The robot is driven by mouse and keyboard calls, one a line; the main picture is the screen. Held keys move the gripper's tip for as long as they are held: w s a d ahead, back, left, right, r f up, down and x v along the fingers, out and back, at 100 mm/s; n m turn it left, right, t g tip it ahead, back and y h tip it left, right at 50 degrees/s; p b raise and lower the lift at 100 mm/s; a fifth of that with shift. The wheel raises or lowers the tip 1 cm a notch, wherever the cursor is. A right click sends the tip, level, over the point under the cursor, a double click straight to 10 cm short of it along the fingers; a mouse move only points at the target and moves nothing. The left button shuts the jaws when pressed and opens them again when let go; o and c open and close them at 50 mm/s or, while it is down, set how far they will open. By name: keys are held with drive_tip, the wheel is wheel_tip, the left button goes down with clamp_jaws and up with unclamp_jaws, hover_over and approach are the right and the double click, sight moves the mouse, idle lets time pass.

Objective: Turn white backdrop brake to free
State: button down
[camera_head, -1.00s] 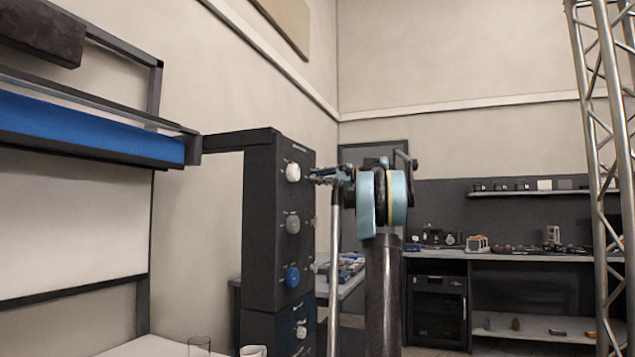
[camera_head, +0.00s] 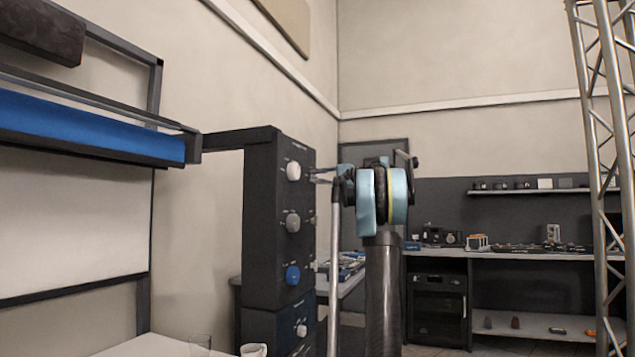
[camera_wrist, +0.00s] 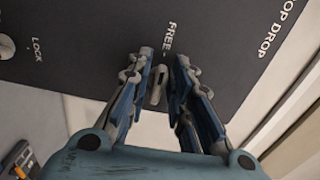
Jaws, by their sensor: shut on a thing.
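The dark control column (camera_head: 265,225) shows at centre left in the head view. Its top white knob (camera_head: 293,171) is beside my gripper (camera_head: 322,175), which reaches the panel from the right. In the wrist view, my gripper (camera_wrist: 162,88) has its two fingers on either side of a small pale brake lever (camera_wrist: 157,86) and is shut on it. The lever's upper end points roughly toward the printed word FREE (camera_wrist: 170,38). The word LOCK (camera_wrist: 37,50) is off to the left. The fingers partly hide the lever's sides. In the head view the gripper hides the lever.
A grey knob (camera_head: 292,223) and a blue knob (camera_head: 292,275) sit below the white one. A blue roll (camera_head: 90,130) hangs at the left. A metal truss (camera_head: 605,180) stands at the right. A workbench (camera_head: 510,256) with gear is behind.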

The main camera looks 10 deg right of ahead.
drive_tip(key=shift+f, duration=0.2)
drive_tip(key=c, duration=1.7)
unclamp_jaws()
drive_tip(key=shift+r, duration=0.1)
drive_tip(key=v, duration=1.2)
drive_tip(key=shift+w, duration=0.1)
